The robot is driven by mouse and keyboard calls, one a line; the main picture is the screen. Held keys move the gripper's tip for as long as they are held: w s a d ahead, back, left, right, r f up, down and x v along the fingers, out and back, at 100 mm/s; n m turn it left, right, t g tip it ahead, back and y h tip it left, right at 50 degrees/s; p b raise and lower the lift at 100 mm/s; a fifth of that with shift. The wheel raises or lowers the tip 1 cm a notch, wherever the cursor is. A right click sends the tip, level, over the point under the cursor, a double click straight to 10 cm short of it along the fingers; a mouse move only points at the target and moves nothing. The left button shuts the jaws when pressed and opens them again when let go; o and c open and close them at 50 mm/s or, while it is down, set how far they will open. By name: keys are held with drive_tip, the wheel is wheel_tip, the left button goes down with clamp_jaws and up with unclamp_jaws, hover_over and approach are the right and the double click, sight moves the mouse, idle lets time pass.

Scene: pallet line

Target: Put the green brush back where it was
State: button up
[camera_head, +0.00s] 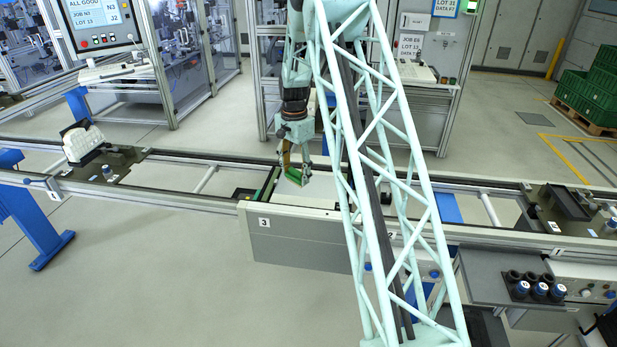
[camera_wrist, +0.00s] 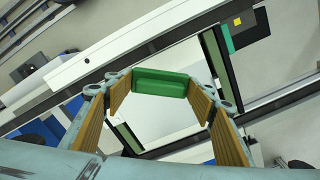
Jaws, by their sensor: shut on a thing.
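The green brush (camera_wrist: 160,82) is a small green block held between the fingertips of my gripper (camera_wrist: 163,92) in the wrist view. In the head view my gripper (camera_head: 294,172) points down over the white-topped station marked 3, with the green brush (camera_head: 293,176) at its tips. The gripper is shut on the brush. The brush appears a little above the white surface (camera_head: 315,192); whether it touches the surface I cannot tell. My pale green lattice column hides part of the station's right side.
The conveyor line (camera_head: 180,192) runs left and right of the station. A pallet with a white part (camera_head: 84,143) stands at the left. Another pallet with a dark block (camera_head: 570,203) is at the right. A rack of blue-capped cups (camera_head: 540,290) stands at front right.

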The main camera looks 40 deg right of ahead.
drive_tip(key=a+r+n+b, duration=0.2)
drive_tip(key=a+n+b, duration=0.3)
drive_tip(key=a, duration=1.3)
drive_tip(key=a+r+n+b, duration=0.2)
drive_tip(key=a+n+b, duration=0.4)
drive_tip(key=a, duration=1.3)
drive_tip(key=shift+w+n, duration=0.35)
drive_tip(key=shift+n, duration=0.65)
drive_tip(key=shift+d, duration=0.15)
